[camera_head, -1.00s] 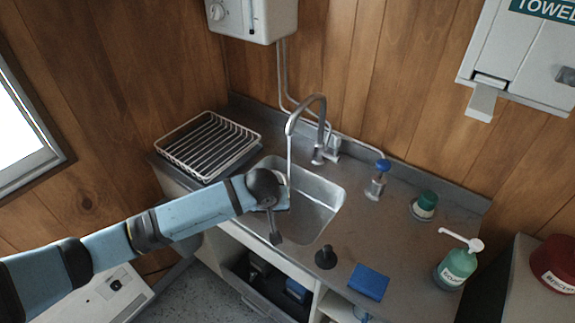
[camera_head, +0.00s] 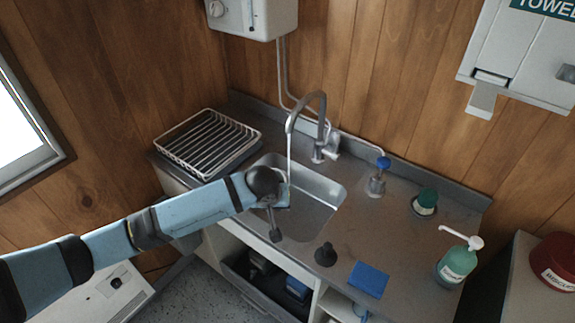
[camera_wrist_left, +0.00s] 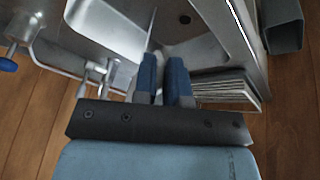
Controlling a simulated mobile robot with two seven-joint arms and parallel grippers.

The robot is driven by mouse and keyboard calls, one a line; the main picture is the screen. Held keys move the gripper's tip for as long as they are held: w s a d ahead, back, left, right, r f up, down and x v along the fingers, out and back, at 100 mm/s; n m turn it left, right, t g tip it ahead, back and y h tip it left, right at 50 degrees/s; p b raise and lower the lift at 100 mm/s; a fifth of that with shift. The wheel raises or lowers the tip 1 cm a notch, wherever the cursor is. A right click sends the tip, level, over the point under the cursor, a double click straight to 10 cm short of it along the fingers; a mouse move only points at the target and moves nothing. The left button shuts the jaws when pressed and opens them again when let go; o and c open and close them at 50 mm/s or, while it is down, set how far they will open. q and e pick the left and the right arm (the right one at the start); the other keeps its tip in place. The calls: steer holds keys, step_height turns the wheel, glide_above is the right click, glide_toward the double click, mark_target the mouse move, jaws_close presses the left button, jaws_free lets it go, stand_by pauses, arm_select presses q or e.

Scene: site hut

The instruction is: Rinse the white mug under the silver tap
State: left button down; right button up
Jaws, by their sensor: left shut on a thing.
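The silver tap (camera_head: 318,103) arches over the steel sink (camera_head: 318,190), and a thin stream of water (camera_head: 289,155) falls from its spout. My left gripper (camera_head: 283,198) is in the sink under the spout, where the stream comes down. In the left wrist view its blue fingers (camera_wrist_left: 165,80) are close together with a narrow gap. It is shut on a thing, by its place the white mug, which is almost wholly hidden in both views. I cannot tell the mug's tilt. My right gripper is not in view.
A wire dish rack (camera_head: 208,143) stands left of the sink.

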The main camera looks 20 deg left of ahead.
arm_select(q)
steer(key=s+r+p, duration=0.2)
steer(key=s+r, duration=0.2)
steer(key=s, duration=0.1)
steer(key=shift+a, duration=0.35)
stand_by(0.3)
stand_by(0.4)
